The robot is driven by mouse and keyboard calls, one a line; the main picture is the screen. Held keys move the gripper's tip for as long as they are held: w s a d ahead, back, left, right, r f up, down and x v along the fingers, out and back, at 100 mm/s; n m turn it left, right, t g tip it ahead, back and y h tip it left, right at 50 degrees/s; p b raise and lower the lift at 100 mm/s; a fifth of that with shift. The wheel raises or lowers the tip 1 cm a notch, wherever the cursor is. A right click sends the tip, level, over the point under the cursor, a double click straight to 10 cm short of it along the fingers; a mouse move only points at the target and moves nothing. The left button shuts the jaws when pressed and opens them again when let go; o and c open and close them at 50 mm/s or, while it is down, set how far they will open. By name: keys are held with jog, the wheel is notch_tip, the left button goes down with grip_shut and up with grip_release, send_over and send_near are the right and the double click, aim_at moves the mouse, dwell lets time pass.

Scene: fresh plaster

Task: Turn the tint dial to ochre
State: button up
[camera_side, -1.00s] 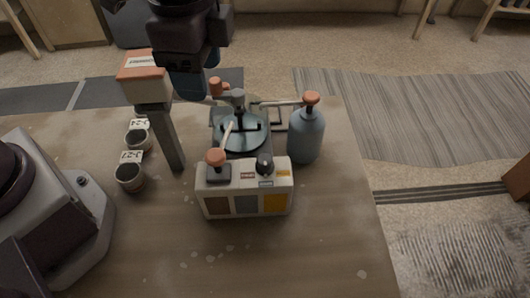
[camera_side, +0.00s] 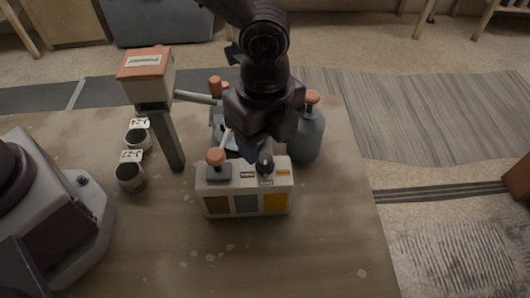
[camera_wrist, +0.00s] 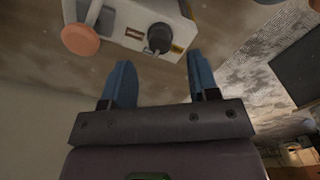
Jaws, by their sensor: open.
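The tint dial (camera_side: 265,165) is a small black knob on top of the pale control box (camera_side: 243,187). Small reddish, grey and yellow labels surround it, with the ochre-yellow label (camera_side: 283,173) to its right. The box front has brown, grey and ochre panels. In the wrist view the dial (camera_wrist: 160,38) shows just beyond and between my two blue fingertips. My gripper (camera_wrist: 159,62) is open and empty, with its fingers apart from the dial. In the side view my gripper (camera_side: 250,152) is above and behind the dial, its fingers partly hidden. I cannot tell which label the dial points at.
An orange-knobbed lever (camera_side: 215,157) stands left of the dial on the same box. A blue-grey bottle (camera_side: 308,138) with an orange top stands behind right. The table front is clear.

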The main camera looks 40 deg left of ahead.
aim_at(265, 158)
jog(key=shift+f, duration=2.35)
jog(key=c, duration=0.9)
